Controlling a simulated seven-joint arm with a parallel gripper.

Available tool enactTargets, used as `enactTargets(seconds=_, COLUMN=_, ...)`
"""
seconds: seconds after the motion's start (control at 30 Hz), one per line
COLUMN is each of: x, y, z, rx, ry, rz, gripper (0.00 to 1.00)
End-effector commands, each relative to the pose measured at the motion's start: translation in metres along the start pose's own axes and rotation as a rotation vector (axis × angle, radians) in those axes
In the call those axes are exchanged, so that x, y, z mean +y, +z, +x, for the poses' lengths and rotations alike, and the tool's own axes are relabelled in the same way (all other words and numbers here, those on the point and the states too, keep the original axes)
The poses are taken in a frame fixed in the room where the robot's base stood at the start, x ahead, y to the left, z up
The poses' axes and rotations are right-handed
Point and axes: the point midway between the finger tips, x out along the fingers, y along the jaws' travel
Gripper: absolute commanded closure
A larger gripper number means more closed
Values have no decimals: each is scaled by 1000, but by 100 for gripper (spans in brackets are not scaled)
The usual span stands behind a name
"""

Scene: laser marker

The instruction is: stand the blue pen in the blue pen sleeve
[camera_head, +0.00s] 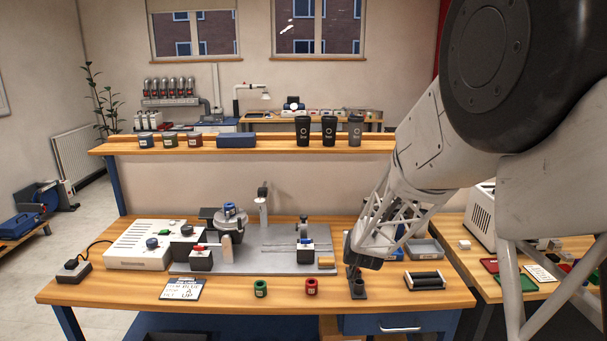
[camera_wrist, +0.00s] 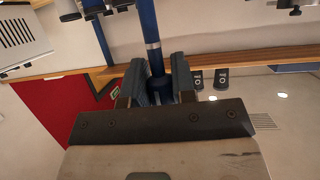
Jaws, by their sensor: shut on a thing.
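My gripper (camera_head: 354,277) hangs low over the front right of the workbench in the head view. In the wrist view my gripper (camera_wrist: 160,72) is shut on the blue pen (camera_wrist: 149,28), a long dark blue rod with a silver band. The pen runs between the fingers and out at the top edge. In the head view the pen cannot be made out. A dark shape (camera_head: 358,289) stands at the bench under my gripper; I cannot tell whether it is the blue sleeve or part of the fingers.
A green sleeve (camera_head: 260,288) and a red sleeve (camera_head: 311,286) stand to the left. A black roller-like item (camera_head: 425,280) lies to the right, with a grey tray (camera_head: 425,249) behind it. A grey plate with marker equipment (camera_head: 270,262) fills the bench behind. A written card (camera_head: 183,289) lies front left.

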Motion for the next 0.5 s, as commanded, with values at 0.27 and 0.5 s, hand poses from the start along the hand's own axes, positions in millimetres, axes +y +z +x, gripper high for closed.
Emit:
enactTargets(seconds=0.27, x=-9, y=-8, z=5, rx=0, ry=-68, rz=-29, gripper=98)
enactTargets(seconds=0.5, x=-11, y=-25, z=10, rx=1, ry=-93, rz=-39, gripper=98)
